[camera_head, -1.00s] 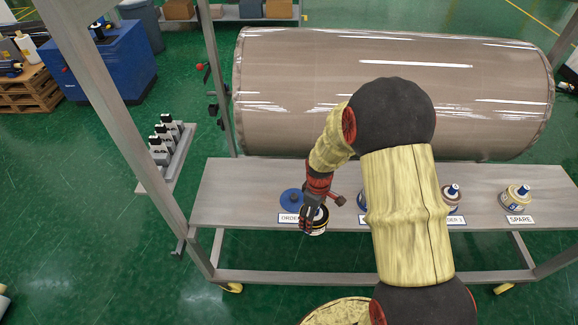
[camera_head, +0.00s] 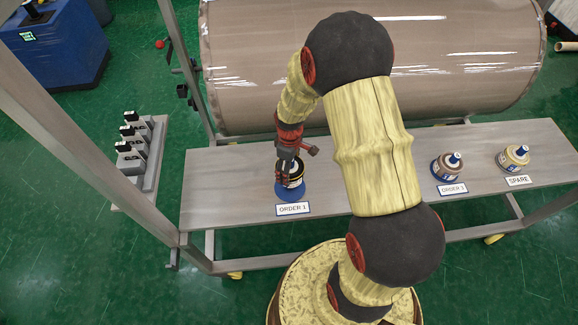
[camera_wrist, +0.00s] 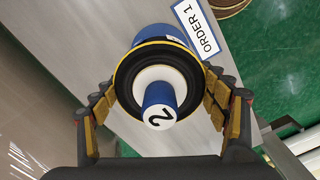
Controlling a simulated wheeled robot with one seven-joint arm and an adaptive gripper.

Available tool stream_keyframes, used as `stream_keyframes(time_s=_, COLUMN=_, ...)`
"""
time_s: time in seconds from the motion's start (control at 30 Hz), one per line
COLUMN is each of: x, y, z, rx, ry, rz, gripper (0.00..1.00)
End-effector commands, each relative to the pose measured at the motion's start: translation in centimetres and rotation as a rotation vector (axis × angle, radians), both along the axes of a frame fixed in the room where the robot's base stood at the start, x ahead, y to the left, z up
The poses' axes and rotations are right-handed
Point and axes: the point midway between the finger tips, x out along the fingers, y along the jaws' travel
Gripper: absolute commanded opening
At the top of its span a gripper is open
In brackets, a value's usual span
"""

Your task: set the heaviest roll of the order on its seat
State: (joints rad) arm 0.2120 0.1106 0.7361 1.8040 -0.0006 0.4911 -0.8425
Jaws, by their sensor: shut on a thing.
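My gripper (camera_head: 287,165) is shut on a black-wrapped roll (camera_head: 297,178) with a yellow edge, at the left of the bench. In the wrist view the fingers of my gripper (camera_wrist: 161,95) lie on both sides of the roll (camera_wrist: 128,78). Its white core carries a blue plug (camera_wrist: 159,103) marked 2. The roll is over the blue seat (camera_head: 288,193) behind the ORDER 1 label (camera_head: 293,209). I cannot tell whether it rests on the seat or hangs just above it. The roll hides most of the seat.
A brown roll (camera_head: 441,171) with a blue plug stands on the bench (camera_head: 230,185) behind another order label (camera_head: 453,188). A tan roll (camera_head: 508,162) stands at the SPARE label (camera_head: 518,180). A large wrapped cylinder (camera_head: 260,100) lies behind. A grey frame post (camera_head: 90,150) rises at the left.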

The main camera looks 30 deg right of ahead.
Motion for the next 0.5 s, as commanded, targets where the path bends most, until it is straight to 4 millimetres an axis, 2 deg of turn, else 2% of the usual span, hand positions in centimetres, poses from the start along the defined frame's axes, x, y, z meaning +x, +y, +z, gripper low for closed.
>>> stream_keyframes(time_s=0.5, x=0.0, y=0.0, z=-3.9, rx=0.0, ry=-0.001, rz=0.0, gripper=0.34)
